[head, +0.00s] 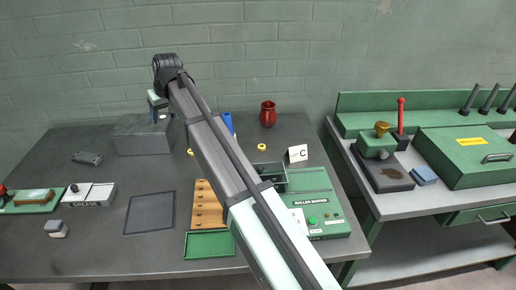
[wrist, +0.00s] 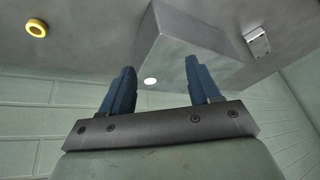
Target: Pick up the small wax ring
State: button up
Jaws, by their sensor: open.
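A yellow ring (head: 190,153) lies on the grey table just left of my arm, partly hidden by it. A second yellow ring (head: 262,147) lies right of my arm. One yellow ring (wrist: 36,28) shows in the wrist view at the upper left, well away from the fingers; its hole is visible. Which one is the small wax ring I cannot tell. My gripper (head: 157,118) is above the grey block at the back left. In the wrist view my gripper (wrist: 160,67) has its blue fingers apart with nothing held between them.
The grey block (head: 143,140) stands close below my gripper, with a small white disc (wrist: 150,81) at it. A red mug (head: 268,114), a "C" card (head: 297,153) and a green roller buffer (head: 315,205) are to the right. A dark square mat (head: 150,213) lies front left.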

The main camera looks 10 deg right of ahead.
jog(key=d+r+g, duration=0.2)
jog(key=d+r, duration=0.2)
jog(key=d, duration=1.3)
jog(key=g+h, duration=0.1)
jog(key=h, duration=0.2)
send_over(262, 148)
notch_tip(262, 148, down, 4)
jog(key=f, duration=0.7)
jog(key=shift+w+f, duration=0.3)
jog(key=shift+w, duration=0.05)
jog(key=shift+w+a+f, duration=0.1)
jog(key=shift+w+f, duration=0.1)
jog(key=shift+f, duration=1.4)
jog(key=shift+w+f, duration=0.15)
jog(key=shift+f, duration=1.45)
jog(key=shift+c, duration=0.4)
jog(key=c, duration=1)
jog(key=shift+r, duration=0.1)
jog(key=shift+c, duration=0.2)
